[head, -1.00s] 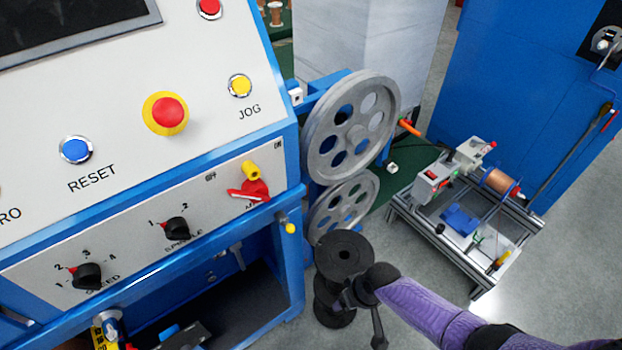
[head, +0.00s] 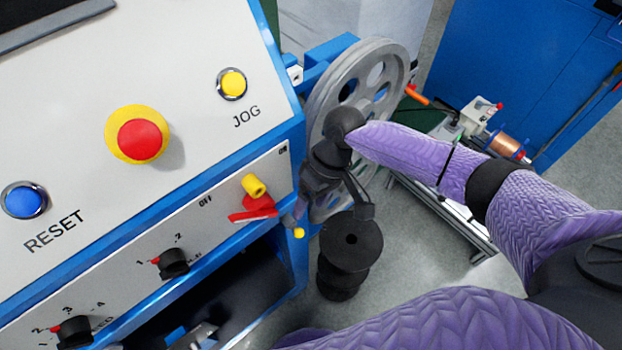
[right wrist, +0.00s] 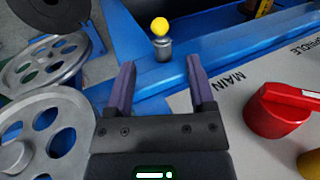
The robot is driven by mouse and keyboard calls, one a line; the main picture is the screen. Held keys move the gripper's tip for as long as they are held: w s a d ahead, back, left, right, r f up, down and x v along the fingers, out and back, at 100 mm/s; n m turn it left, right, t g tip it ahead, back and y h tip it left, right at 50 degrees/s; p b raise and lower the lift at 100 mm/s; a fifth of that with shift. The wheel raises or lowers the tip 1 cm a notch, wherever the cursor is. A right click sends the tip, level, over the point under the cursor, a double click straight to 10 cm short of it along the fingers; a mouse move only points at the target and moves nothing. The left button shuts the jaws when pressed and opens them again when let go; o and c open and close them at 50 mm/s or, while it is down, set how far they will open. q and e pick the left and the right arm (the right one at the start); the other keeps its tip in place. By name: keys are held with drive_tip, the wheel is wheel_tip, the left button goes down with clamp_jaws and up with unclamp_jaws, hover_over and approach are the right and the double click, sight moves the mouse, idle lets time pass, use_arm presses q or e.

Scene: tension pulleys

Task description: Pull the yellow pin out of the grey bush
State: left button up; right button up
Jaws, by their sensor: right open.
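The yellow pin (head: 299,233) shows as a small yellow ball head near the blue machine's front corner, below the red switch. In the right wrist view the yellow pin (right wrist: 159,26) sits on top of the short grey bush (right wrist: 163,47), fixed to the blue frame; its shaft is hidden. In the head view the bush is mostly hidden by my gripper. My right gripper (right wrist: 160,66) is open and empty, its two purple fingers pointing towards the bush, one on each side in the picture. In the head view my right gripper (head: 291,216) is close to the pin. My left gripper is not in view.
A red switch (head: 253,208) with a yellow knob (head: 254,186) is close beside the gripper. Grey pulleys (head: 385,70) stand behind my right arm. A black spool (head: 350,240) stands below it. The control panel (head: 200,110) fills the left.

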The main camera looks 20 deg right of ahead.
sight(300, 230)
drive_tip(key=b+x, duration=0.1)
drive_tip(key=x, duration=0.5)
drive_tip(key=shift+f+b, duration=0.1)
drive_tip(key=shift+b, duration=0.3)
drive_tip(key=shift+s+a+f, duration=0.1)
drive_tip(key=shift+a+f, duration=0.1)
drive_tip(key=shift+f, duration=0.3)
drive_tip(key=shift+c, duration=0.2)
clamp_jaws()
